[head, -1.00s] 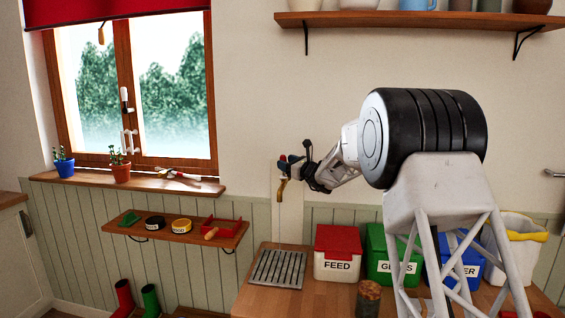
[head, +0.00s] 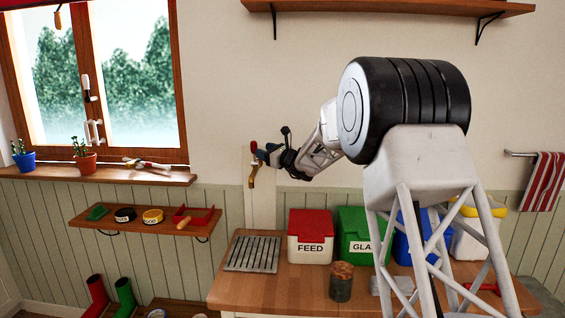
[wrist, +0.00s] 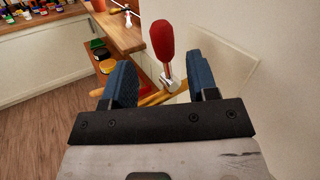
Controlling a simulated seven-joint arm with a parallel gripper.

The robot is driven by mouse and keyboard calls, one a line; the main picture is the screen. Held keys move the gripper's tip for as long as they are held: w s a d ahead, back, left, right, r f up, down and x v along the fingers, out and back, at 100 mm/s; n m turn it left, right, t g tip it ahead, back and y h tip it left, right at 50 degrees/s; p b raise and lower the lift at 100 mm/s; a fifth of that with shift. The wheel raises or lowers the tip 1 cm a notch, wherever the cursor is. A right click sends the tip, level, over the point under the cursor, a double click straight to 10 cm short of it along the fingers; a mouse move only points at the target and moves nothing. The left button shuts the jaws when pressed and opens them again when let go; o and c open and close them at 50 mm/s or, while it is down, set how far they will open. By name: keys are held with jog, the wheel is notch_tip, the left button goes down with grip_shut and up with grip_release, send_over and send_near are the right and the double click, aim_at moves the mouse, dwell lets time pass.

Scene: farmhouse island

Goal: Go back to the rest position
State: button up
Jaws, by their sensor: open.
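My gripper (head: 264,153) is up by the wall, left of my arm, above the slatted drain area of the worktop. In the wrist view my gripper (wrist: 157,85) shows two blue-padded fingers spread apart. A brass tap (head: 252,176) with a red lever handle (head: 254,146) is on the wall panel right at the gripper. In the wrist view the red handle (wrist: 163,40) stands up just beyond and between the fingertips, with no finger visibly closed on it. Whether a finger touches the tap cannot be told.
Below are a slatted metal rack (head: 252,254), a FEED bin (head: 311,240), a green bin (head: 352,222), a blue bin (head: 407,245) and a cork-topped jar (head: 341,282) on the worktop (head: 285,292). A small wall shelf (head: 143,227) and the windowsill (head: 100,176) are left.

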jog(key=s+d+r+n+g+h, duration=0.15)
jog(key=s+d+n, duration=0.25)
jog(key=s, duration=0.7)
jog(key=s+d+n+g+h, duration=0.2)
jog(key=s+d+n+g, duration=0.15)
jog(key=s, duration=0.75)
jog(key=s+d+r+n+g+h, duration=0.15)
jog(key=s+d+n, duration=0.25)
jog(key=s, duration=0.7)
jog(key=s+d+f+n+h, duration=0.3)
jog(key=s+d, duration=0.4)
jog(key=s, duration=0.6)
jog(key=s+d+f+n+g+h, duration=0.1)
jog(key=s+d+f+n+h, duration=0.3)
jog(key=s, duration=0.9)
jog(key=s+d+f+n+h, duration=0.4)
jog(key=s+d+f, duration=0.2)
jog(key=s+d, duration=0.4)
jog(key=s, duration=0.3)
jog(key=shift+s+d, duration=0.15)
jog(key=shift+s, duration=0.15)
jog(key=o, duration=0.9)
jog(key=shift+c, duration=0.2)
